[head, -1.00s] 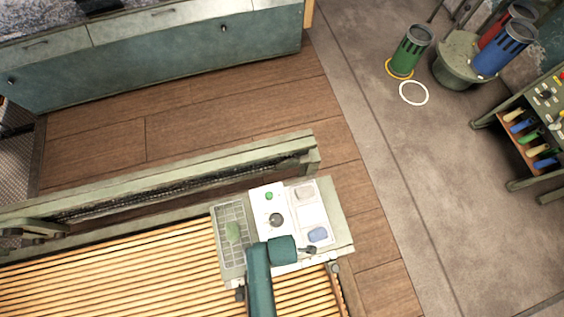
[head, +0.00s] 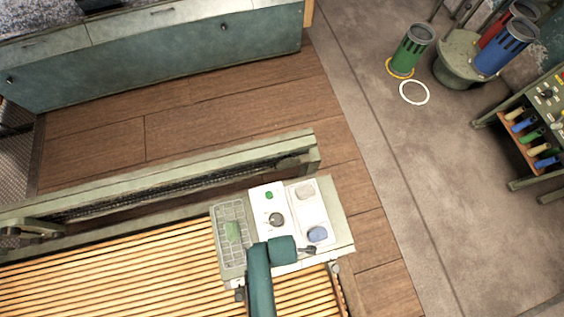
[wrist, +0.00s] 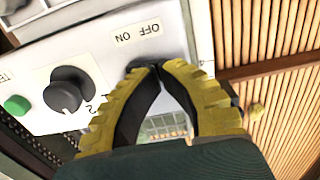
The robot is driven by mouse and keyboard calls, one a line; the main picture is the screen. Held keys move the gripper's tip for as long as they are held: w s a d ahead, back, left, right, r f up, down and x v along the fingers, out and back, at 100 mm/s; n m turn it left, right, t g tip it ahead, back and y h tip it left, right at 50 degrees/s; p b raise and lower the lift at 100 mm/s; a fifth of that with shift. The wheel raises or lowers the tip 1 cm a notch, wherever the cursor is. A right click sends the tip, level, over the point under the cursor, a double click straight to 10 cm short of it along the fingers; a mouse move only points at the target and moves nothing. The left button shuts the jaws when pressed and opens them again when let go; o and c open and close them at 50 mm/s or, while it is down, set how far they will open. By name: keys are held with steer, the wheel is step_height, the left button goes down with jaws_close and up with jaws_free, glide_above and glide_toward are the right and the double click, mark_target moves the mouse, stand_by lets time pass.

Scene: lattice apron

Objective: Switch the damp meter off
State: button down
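The damp meter is a white panel (head: 258,207) on the bench end, with a green button (head: 269,195) and a dark round knob (head: 276,219). In the wrist view its face (wrist: 112,68) carries the same knob (wrist: 68,90), the green button (wrist: 17,105) and upside-down "OFF" and "ON" lettering. A dark switch (wrist: 136,66) beside the lettering is mostly hidden behind my fingertips. My gripper (wrist: 152,70) is shut, its tips together at the switch; I cannot tell whether they touch it. In the head view my wrist covers the gripper and switch.
Left of the meter lies a grid tray (head: 228,213) with a green block (head: 232,230). On its right is a pale tray (head: 318,218) with a blue object (head: 317,233). A raised rail (head: 160,183) runs behind; the slatted bench (head: 110,270) lies left.

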steer(key=shift+f, duration=0.35)
step_height(320, 180, up, 7)
steer(key=p, duration=0.7)
steer(key=shift+r, duration=0.15)
stand_by(0.5)
